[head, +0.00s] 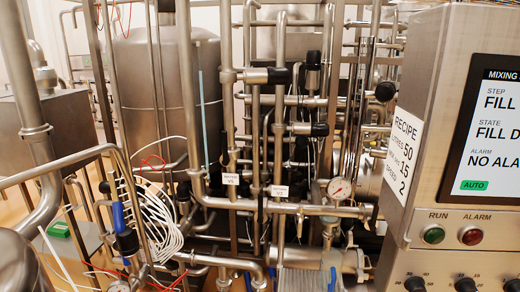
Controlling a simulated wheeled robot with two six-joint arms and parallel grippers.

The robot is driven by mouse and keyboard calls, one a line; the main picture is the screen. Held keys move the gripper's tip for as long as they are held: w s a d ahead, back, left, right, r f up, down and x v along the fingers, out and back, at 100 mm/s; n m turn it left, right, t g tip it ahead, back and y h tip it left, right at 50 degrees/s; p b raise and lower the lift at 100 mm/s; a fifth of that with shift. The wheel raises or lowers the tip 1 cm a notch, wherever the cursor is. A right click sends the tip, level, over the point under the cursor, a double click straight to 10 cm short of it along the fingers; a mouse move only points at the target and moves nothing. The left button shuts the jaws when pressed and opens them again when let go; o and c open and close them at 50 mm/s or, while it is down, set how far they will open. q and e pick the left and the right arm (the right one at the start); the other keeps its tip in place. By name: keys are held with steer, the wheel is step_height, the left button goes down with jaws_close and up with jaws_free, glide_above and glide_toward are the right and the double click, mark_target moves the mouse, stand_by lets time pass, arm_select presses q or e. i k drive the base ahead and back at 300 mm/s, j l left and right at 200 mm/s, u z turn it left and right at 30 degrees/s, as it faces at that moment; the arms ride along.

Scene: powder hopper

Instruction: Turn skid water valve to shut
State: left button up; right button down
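Neither of my grippers shows in the head view.
A control cabinet (460,130) with a lit screen, buttons and knobs fills the right side. A pressure gauge (339,189) sits left of it. Steel pipes cross the near left, with a blue-handled part (119,218) and coiled white hoses (160,222). A large tank (165,90) stands behind.

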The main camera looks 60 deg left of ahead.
mark_target(225, 161)
steer(key=u, duration=2.35)
